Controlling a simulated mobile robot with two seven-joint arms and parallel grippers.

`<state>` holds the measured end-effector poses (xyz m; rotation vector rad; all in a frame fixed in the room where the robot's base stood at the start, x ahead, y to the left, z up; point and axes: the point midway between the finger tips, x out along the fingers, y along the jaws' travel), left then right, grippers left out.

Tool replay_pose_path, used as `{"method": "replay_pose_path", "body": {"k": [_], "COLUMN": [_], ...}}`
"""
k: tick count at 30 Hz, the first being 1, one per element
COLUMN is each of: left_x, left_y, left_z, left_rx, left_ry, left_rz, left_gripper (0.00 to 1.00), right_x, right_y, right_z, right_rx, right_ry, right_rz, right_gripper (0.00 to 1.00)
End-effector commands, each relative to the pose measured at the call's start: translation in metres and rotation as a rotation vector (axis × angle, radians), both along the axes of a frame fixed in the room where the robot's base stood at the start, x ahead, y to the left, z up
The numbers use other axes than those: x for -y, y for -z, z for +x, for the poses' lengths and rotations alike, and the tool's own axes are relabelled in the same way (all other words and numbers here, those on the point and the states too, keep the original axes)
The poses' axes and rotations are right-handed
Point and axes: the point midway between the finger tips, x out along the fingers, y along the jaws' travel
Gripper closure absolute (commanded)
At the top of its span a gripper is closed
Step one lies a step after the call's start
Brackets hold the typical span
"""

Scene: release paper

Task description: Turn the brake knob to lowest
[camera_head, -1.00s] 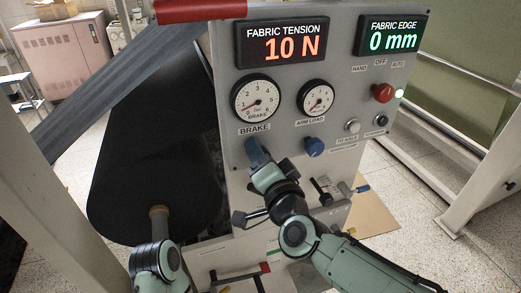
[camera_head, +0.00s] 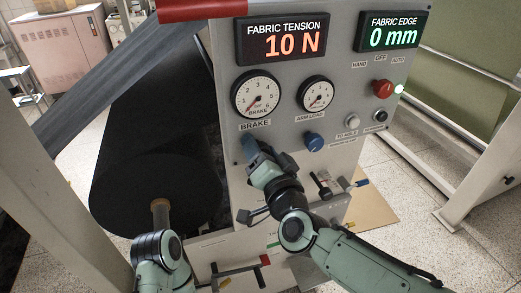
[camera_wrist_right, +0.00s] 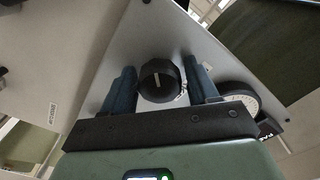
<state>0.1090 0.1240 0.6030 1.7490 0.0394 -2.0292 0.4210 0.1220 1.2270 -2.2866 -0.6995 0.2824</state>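The brake knob is dark and round in the right wrist view (camera_wrist_right: 160,80). It sits between the two blue fingers of my right gripper (camera_wrist_right: 160,66), which are apart with narrow gaps beside the knob. In the head view my right gripper (camera_head: 257,150) is at the panel below the BRAKE label (camera_head: 255,125) and hides the knob. The brake gauge (camera_head: 257,94) above has its needle toward the low, left side. My left arm (camera_head: 160,250) shows at the lower left; its gripper is not visible.
A blue knob (camera_head: 314,141) sits right of my right gripper, under the arm load gauge (camera_head: 316,93). A red knob (camera_head: 382,88) and small buttons are further right. Levers (camera_head: 322,186) stick out below. A large black roll (camera_head: 155,150) stands left of the panel.

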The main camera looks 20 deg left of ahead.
Motion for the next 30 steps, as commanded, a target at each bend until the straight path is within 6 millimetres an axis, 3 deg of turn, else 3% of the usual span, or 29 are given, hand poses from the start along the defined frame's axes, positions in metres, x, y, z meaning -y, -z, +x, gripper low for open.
{"method": "replay_pose_path", "body": {"k": [13,30], "left_x": [0.0,0.0], "left_y": [0.003,0.022], "left_z": [-0.002,-0.01], "left_rx": [-0.002,-0.011], "left_ry": [0.0,0.0], "left_rz": [0.001,0.001], "left_gripper": [1.0,1.0], "right_x": [0.005,0.068], "right_y": [0.0,0.0], "right_z": [-0.008,-0.099], "right_rx": [0.0,0.002], "right_ry": [0.0,0.001], "right_rz": [0.002,0.002], "right_gripper": [0.3,0.3]}}
